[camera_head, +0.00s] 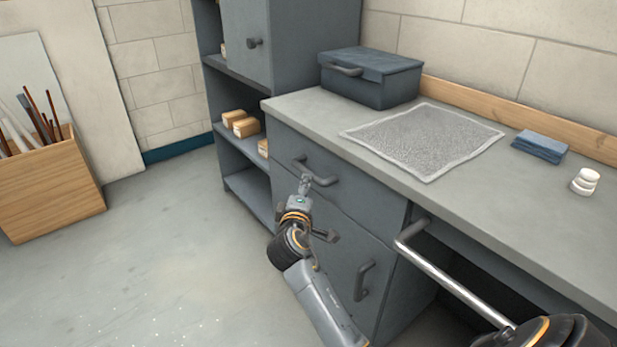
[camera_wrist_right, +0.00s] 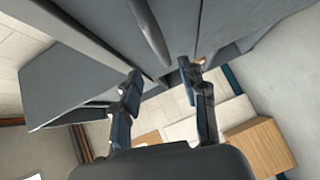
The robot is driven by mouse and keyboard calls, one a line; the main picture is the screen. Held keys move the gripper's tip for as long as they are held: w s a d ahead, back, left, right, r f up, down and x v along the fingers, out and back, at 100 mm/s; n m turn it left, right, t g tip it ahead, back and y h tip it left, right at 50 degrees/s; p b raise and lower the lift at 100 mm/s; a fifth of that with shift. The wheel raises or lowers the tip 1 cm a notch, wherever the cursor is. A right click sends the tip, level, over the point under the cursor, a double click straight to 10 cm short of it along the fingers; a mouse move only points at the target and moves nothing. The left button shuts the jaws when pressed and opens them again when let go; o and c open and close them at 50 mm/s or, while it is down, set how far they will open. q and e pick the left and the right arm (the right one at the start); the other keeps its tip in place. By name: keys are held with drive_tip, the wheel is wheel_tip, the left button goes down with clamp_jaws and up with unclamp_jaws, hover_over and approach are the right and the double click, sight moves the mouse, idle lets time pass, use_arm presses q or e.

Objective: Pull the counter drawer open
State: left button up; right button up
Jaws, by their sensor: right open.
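The counter drawer (camera_head: 345,190) is a dark grey front under the grey worktop, and it looks shut, flush with the cabinet. Its dark bar handle (camera_head: 318,172) is near the top of the front. My right gripper (camera_head: 318,209) is in front of the drawer, just below the handle. Its fingers are spread, one tip close to the handle's left end in the picture; whether it touches, I cannot tell. In the right wrist view the open fingers (camera_wrist_right: 160,75) hold nothing, and a grey handle bar (camera_wrist_right: 150,30) lies beyond and between the tips. My left gripper is not in view.
A lower door with a vertical handle (camera_head: 364,281) is below the drawer. A metal rail (camera_head: 455,283) juts out right of it. A toolbox (camera_head: 370,80), a mat (camera_head: 425,140), folded cloths (camera_head: 540,147) and white discs (camera_head: 585,181) are on the worktop. The floor left is clear before a wooden crate (camera_head: 50,195).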

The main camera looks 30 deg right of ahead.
sight(308, 173)
drive_tip(key=b+x, duration=0.1)
drive_tip(key=x, duration=0.8)
drive_tip(key=shift+w+d+f, duration=0.1)
drive_tip(key=shift+w+f, duration=0.1)
drive_tip(key=shift+w, duration=0.05)
drive_tip(key=shift+w+d, duration=0.3)
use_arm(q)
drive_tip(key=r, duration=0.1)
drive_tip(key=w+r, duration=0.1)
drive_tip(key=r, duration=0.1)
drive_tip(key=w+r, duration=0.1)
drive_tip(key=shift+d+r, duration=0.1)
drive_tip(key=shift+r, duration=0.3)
use_arm(e)
clamp_jaws()
